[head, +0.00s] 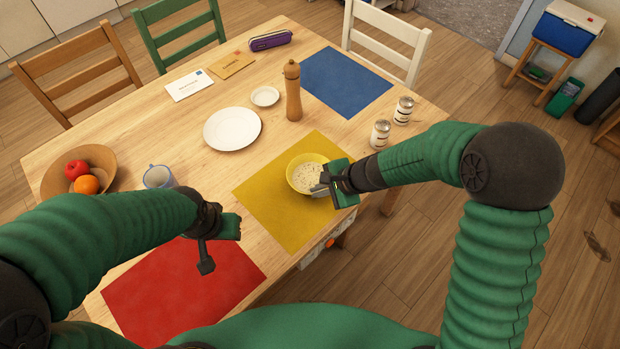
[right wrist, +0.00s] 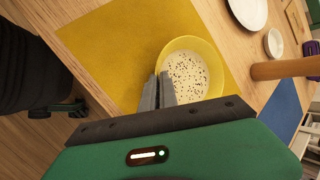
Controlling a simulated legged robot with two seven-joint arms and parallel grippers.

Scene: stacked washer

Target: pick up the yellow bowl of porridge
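The yellow bowl (head: 307,163) holds pale porridge with dark specks and stands upright at the yellow placemat (head: 262,205). It also shows in the right wrist view (right wrist: 213,60). My right gripper (head: 318,188) is at the bowl's near right side. In the right wrist view its two grey fingers (right wrist: 158,88) are close together, one outside and one inside the rim, with the bowl wall between them. My left gripper (head: 206,262) hangs over the red placemat's far edge, away from the bowl. Its finger gap does not show clearly.
A pepper mill (head: 292,92), white plate (head: 232,129) and small dish (head: 265,97) stand beyond the bowl. Two shakers (head: 381,134) stand to its right. A mug (head: 158,177) and fruit bowl (head: 108,160) are at left. The red placemat (head: 180,295) is bare.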

